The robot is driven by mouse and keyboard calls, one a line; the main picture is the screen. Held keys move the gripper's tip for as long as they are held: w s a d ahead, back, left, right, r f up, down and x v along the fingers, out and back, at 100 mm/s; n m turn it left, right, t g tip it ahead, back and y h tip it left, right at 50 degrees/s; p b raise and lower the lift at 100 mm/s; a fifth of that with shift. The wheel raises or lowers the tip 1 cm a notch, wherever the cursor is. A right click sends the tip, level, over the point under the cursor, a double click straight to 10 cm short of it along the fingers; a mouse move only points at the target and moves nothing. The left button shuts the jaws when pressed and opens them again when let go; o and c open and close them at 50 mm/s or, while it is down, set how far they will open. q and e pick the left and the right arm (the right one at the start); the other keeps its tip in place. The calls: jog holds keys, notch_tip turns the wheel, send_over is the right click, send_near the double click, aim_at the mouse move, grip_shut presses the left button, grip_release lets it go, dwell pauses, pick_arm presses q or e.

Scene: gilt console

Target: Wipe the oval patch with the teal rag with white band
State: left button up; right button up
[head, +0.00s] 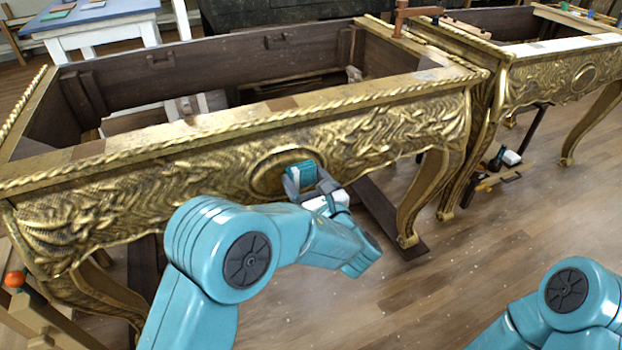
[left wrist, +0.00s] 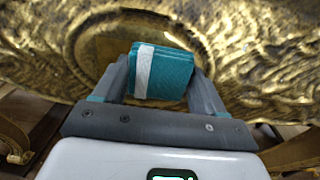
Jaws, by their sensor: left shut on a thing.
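The teal rag with white band (left wrist: 170,74) is a folded pad between the two fingers of my left gripper (left wrist: 160,85), which is shut on it. In the head view the rag (head: 301,175) is at the oval patch (head: 262,174) on the front of the gilt console (head: 130,185), over its right part. In the left wrist view the oval patch (left wrist: 108,50) shows around and left of the rag, with a raised rim. I cannot tell whether the rag touches the surface. My right gripper is out of view; only part of my right arm shows.
The console's open top shows a dark wooden inside (head: 240,75). A second gilt console (head: 560,80) stands at the right. Wooden floor (head: 430,290) lies clear in front.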

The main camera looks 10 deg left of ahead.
aim_at(269, 179)
pick_arm(q)
jog(key=shift+s+a+b, duration=0.2)
jog(key=shift+s+a, duration=0.45)
jog(key=shift+a, duration=0.3)
jog(key=shift+s+a+b, duration=0.15)
jog(key=shift+s+a, duration=0.55)
jog(key=shift+a, duration=0.3)
jog(key=shift+s+a+b, duration=0.2)
jog(key=shift+s+a, duration=0.45)
jog(key=shift+a, duration=0.3)
jog(key=shift+d, duration=0.1)
jog(key=shift+s+d, duration=0.25)
jog(key=shift+s, duration=0.05)
jog(key=shift+b+v, duration=0.3)
jog(key=shift+v, duration=2.25)
jog(key=shift+s+a, duration=0.15)
jog(key=shift+v, duration=1.5)
